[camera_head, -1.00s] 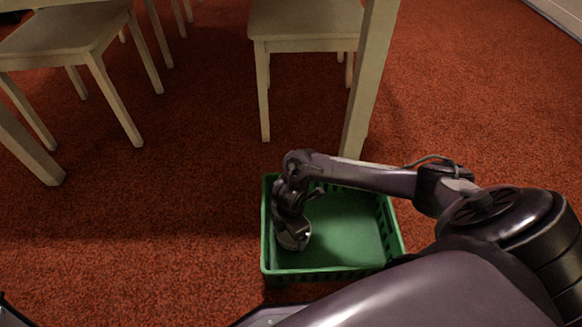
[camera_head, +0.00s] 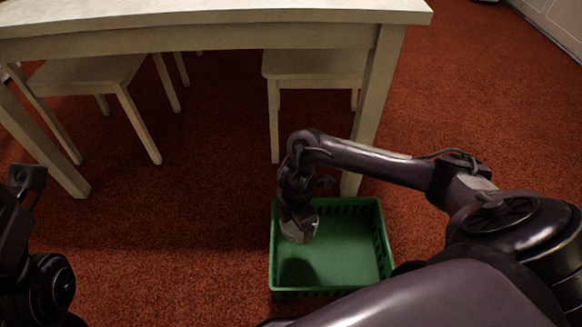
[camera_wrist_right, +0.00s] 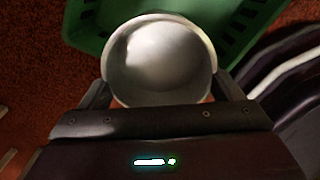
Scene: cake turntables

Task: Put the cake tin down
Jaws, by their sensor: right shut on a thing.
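The cake tin (camera_wrist_right: 160,62) is a round, shiny silver tin. In the right wrist view it sits between the two fingers of my right gripper (camera_wrist_right: 165,88), which is shut on it. In the head view the tin (camera_head: 299,230) hangs below my right gripper (camera_head: 300,212), over the left part of a green crate (camera_head: 335,291). A dark shadow lies on the crate floor below it. The crate also shows in the right wrist view (camera_wrist_right: 90,25). At the left edge of the head view part of my left arm shows, but its fingertips do not.
A pale table (camera_head: 210,30) stands beyond the crate, with one leg (camera_head: 368,110) close behind it. Pale chairs (camera_head: 315,65) stand under the table. The crate looks otherwise empty and rests on red carpet (camera_head: 170,240).

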